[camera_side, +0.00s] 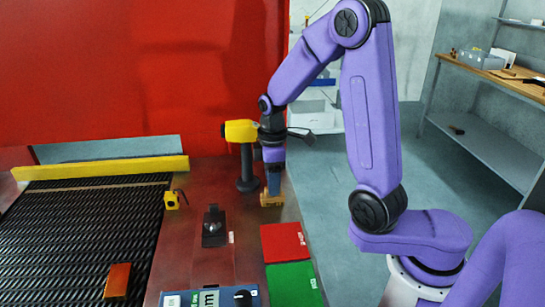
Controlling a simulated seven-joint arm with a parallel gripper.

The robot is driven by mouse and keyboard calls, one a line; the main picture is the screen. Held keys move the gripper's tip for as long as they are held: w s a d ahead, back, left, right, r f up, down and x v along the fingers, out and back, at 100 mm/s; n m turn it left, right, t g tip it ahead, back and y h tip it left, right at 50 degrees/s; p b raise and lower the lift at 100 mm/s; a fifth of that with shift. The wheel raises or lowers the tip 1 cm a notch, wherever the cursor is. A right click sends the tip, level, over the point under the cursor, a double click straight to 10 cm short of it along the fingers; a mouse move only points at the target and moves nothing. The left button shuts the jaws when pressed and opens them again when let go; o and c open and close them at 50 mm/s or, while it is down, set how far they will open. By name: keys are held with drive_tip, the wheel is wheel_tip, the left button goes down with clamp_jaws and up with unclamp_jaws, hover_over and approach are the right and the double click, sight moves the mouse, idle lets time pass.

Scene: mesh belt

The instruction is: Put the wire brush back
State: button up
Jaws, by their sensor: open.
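My gripper (272,184) points down at the right edge of the brown-red table, just above a small tan block-like thing (271,199). The jaws are open; whether they are around the tan thing or only above it I cannot tell. I cannot make out for sure which thing is the wire brush; the tan thing may be it or part of its holder. An orange-brown block (118,281) lies on the black mesh belt (75,240) at the lower left, well away from my gripper.
A yellow-headed device (240,131) on a black post (246,170) stands close to the left of my gripper. A black fixture (213,228), a red mat (285,243), a green mat (292,283) and a blue control box (210,298) are nearer. A yellow rail (100,167) crosses the belt's far end.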

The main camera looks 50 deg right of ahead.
wheel_tip(320, 180, up, 7)
drive_tip(key=shift+s+a+n, duration=0.5)
drive_tip(key=shift+s+a, duration=0.3)
drive_tip(key=shift+a, duration=1.6)
drive_tip(key=s+f+n, duration=0.1)
drive_tip(key=s+n, duration=0.1)
drive_tip(key=s, duration=1.9)
drive_tip(key=shift+s+f+n, duration=0.15)
drive_tip(key=shift+s+n, duration=0.05)
drive_tip(key=shift+n, duration=0.1)
